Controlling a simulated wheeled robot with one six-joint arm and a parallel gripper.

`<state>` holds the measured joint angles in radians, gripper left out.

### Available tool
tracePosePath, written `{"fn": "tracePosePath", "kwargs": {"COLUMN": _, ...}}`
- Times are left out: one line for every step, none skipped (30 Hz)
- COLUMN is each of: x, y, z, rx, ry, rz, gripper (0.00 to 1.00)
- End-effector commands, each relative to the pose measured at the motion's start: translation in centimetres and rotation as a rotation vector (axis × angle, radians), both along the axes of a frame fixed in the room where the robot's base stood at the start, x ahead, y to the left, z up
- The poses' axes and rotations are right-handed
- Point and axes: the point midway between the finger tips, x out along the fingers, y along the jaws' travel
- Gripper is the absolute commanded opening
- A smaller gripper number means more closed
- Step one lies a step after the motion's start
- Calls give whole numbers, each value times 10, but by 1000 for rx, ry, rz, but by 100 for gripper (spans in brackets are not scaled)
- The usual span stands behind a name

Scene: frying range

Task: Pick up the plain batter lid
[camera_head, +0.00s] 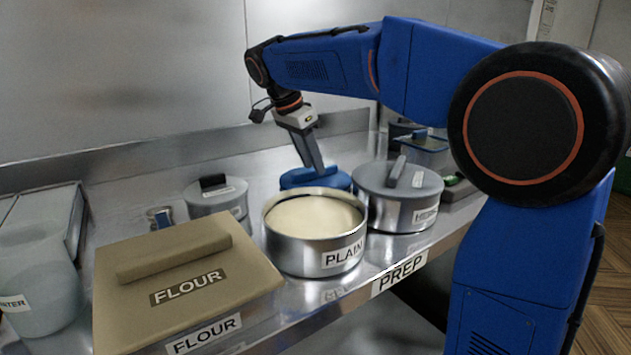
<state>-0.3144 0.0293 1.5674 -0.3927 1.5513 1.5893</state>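The pot labelled PLAIN (315,255) is a steel pot standing open on the steel counter, with pale batter (312,216) showing inside. A blue lid (296,181) with a bar handle is right behind this pot, partly hidden by its rim. I cannot tell whether it rests on the counter or is raised. No label shows on it. My gripper (316,166) points down from above, with its fingertips at the handle of the blue lid. The fingers overlap in this view, so their gap and any grip on the handle are hidden.
A lidded grey pot (399,203) stands close on the right, a smaller lidded pot (216,196) at the back left. A tan FLOUR box (120,260) and a translucent WATER jug (40,275) fill the left. A blue-lidded container (425,150) is behind right. The wall closes the back.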

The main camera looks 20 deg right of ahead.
Motion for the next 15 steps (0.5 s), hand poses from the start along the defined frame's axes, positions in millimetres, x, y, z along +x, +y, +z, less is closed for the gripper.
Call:
{"fn": "tracePosePath", "kwargs": {"x": 1, "y": -2, "z": -5, "rx": 0, "ry": 1, "rz": -1, "gripper": 34}}
{"fn": "tracePosePath", "kwargs": {"x": 1, "y": -3, "z": -7, "rx": 0, "ry": 0, "rz": -1, "gripper": 34}}
{"fn": "tracePosePath", "kwargs": {"x": 1, "y": -4, "z": -9, "rx": 0, "ry": 0, "rz": 0, "gripper": 34}}
{"fn": "tracePosePath", "kwargs": {"x": 1, "y": -4, "z": -10, "rx": 0, "ry": 0, "rz": 0, "gripper": 34}}
{"fn": "tracePosePath", "kwargs": {"x": 1, "y": -5, "z": -11, "rx": 0, "ry": 0, "rz": 0, "gripper": 34}}
{"fn": "tracePosePath", "kwargs": {"x": 1, "y": -5, "z": -12, "rx": 0, "ry": 0, "rz": 0, "gripper": 34}}
{"fn": "tracePosePath", "kwargs": {"x": 1, "y": -5, "z": -12, "rx": 0, "ry": 0, "rz": 0, "gripper": 34}}
{"fn": "tracePosePath", "kwargs": {"x": 1, "y": -5, "z": -12, "rx": 0, "ry": 0, "rz": 0, "gripper": 34}}
{"fn": "tracePosePath", "kwargs": {"x": 1, "y": -5, "z": -12, "rx": 0, "ry": -1, "rz": 0, "gripper": 34}}
{"fn": "tracePosePath", "kwargs": {"x": 1, "y": -5, "z": -12, "rx": 0, "ry": -1, "rz": 0, "gripper": 34}}
{"fn": "tracePosePath", "kwargs": {"x": 2, "y": -5, "z": -12, "rx": 0, "ry": -1, "rz": 0, "gripper": 34}}
{"fn": "tracePosePath", "kwargs": {"x": 2, "y": -5, "z": -12, "rx": 0, "ry": -1, "rz": 0, "gripper": 34}}
{"fn": "tracePosePath", "kwargs": {"x": 2, "y": -5, "z": -12, "rx": 0, "ry": -1, "rz": 0, "gripper": 34}}
{"fn": "tracePosePath", "kwargs": {"x": 2, "y": -5, "z": -12, "rx": 0, "ry": -1, "rz": 0, "gripper": 34}}
{"fn": "tracePosePath", "kwargs": {"x": 2, "y": -5, "z": -12, "rx": 0, "ry": -1, "rz": 0, "gripper": 34}}
